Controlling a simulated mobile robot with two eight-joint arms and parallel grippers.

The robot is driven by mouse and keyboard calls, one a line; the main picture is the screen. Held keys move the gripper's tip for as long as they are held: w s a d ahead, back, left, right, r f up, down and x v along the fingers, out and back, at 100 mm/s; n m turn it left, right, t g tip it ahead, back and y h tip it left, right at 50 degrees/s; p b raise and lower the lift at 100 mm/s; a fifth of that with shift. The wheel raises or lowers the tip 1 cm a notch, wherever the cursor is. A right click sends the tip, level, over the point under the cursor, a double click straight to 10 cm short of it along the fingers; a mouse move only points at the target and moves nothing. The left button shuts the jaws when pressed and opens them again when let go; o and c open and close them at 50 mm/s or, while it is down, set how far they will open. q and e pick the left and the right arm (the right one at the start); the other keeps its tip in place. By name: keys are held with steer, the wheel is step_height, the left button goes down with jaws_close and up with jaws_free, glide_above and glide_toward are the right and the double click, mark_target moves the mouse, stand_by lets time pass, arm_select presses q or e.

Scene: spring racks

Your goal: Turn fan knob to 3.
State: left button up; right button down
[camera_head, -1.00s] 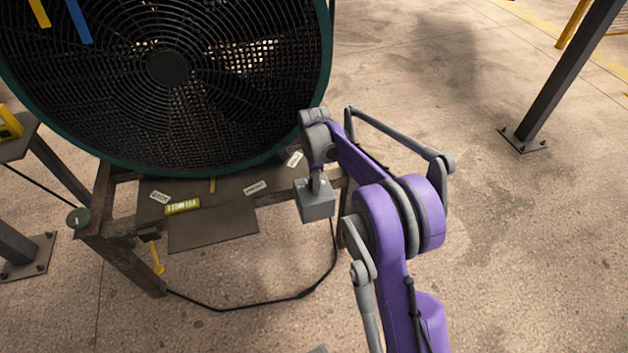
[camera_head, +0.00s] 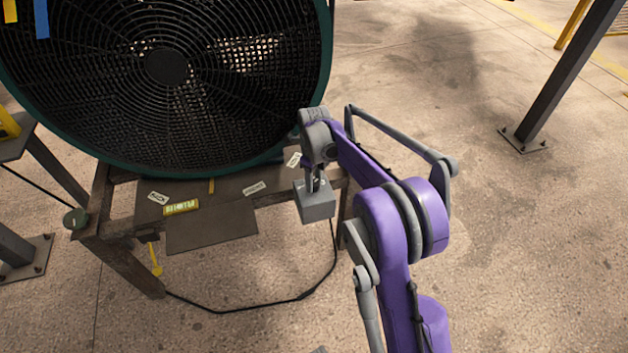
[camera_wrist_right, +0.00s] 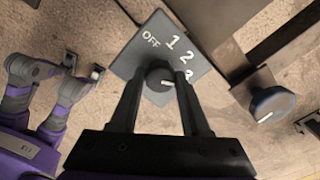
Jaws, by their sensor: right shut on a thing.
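The grey fan control box (camera_head: 317,207) stands at the right front corner of the fan's frame. In the right wrist view its face (camera_wrist_right: 130,62) reads OFF, 1, 2, 3, with the 3 partly hidden by a finger. The dark round knob (camera_wrist_right: 158,76) sits on this face, its white mark on the right, roughly toward the 3. My right gripper (camera_wrist_right: 162,82) has one finger on each side of the knob and is shut on it. In the head view my right gripper (camera_head: 314,181) reaches down onto the box top.
The big green-rimmed fan (camera_head: 165,68) stands behind on a rusty frame (camera_head: 122,258) with labels. A round cap with a white mark (camera_head: 75,218) is at the frame's left corner. A black cable (camera_head: 250,308) lies on the floor. The floor at right is open up to a dark post (camera_head: 565,75).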

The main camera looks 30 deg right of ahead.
mark_target(314, 183)
steer(key=shift+m, duration=0.3)
steer(key=shift+c, duration=1.8)
jaws_free()
step_height(314, 183, up, 11)
steer(key=p, duration=0.2)
